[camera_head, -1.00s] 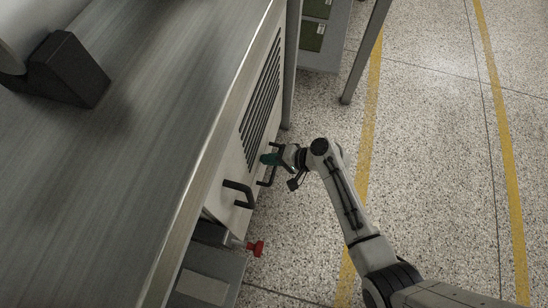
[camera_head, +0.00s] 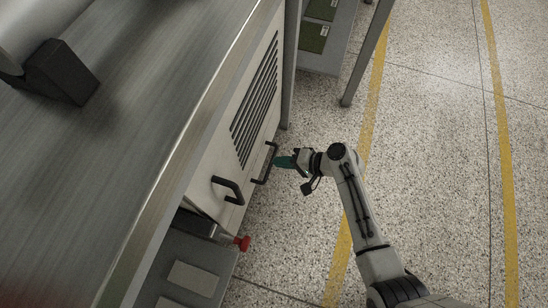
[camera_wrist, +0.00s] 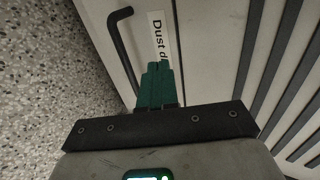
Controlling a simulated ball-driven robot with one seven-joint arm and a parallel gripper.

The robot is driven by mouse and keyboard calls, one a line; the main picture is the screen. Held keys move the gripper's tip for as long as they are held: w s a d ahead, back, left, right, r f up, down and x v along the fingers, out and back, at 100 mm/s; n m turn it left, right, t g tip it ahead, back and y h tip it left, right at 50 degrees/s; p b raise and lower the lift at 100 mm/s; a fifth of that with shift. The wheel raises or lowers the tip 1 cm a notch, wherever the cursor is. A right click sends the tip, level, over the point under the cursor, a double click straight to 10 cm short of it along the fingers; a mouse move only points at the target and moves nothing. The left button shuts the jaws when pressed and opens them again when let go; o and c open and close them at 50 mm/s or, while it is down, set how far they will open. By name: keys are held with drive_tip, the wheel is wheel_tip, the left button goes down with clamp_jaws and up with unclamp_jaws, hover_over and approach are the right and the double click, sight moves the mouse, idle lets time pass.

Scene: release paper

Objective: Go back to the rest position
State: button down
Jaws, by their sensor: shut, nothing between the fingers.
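My gripper (camera_head: 280,162) has teal fingers and is shut and empty. In the head view it is beside the cabinet's front panel, just right of the farther black handle (camera_head: 266,163), with a small gap that I cannot judge exactly. In the wrist view my gripper (camera_wrist: 157,68) points toward the panel. A black handle (camera_wrist: 124,50) runs to the left of the fingers there. A white label (camera_wrist: 158,38) reading "Dust d" is partly hidden behind the fingertips.
The grey-topped cabinet (camera_head: 130,130) fills the left, with vent slots (camera_head: 255,100) and a nearer black handle (camera_head: 228,190). A red knob (camera_head: 242,243) sticks out low. A metal post (camera_head: 368,50) stands behind. Speckled floor (camera_head: 430,180) lies open to the right.

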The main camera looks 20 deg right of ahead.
drive_tip(key=p+v, duration=0.2)
drive_tip(key=v, duration=0.5)
drive_tip(key=shift+d, duration=0.2)
drive_tip(key=shift+s, duration=0.2)
drive_tip(key=s+d+r+n+g+h, duration=0.3)
drive_tip(key=s+d+r+h, duration=0.15)
drive_tip(key=s, duration=0.55)
drive_tip(key=s+d+r+n+g+h, duration=0.35)
drive_tip(key=s+r+h, duration=0.2)
drive_tip(key=s, duration=0.55)
wheel_tip(320, 180, up, 30)
drive_tip(key=d+p, duration=0.1)
drive_tip(key=p, duration=2.8)
drive_tip(key=shift+s+t, duration=0.2)
drive_tip(key=shift+t, duration=0.15)
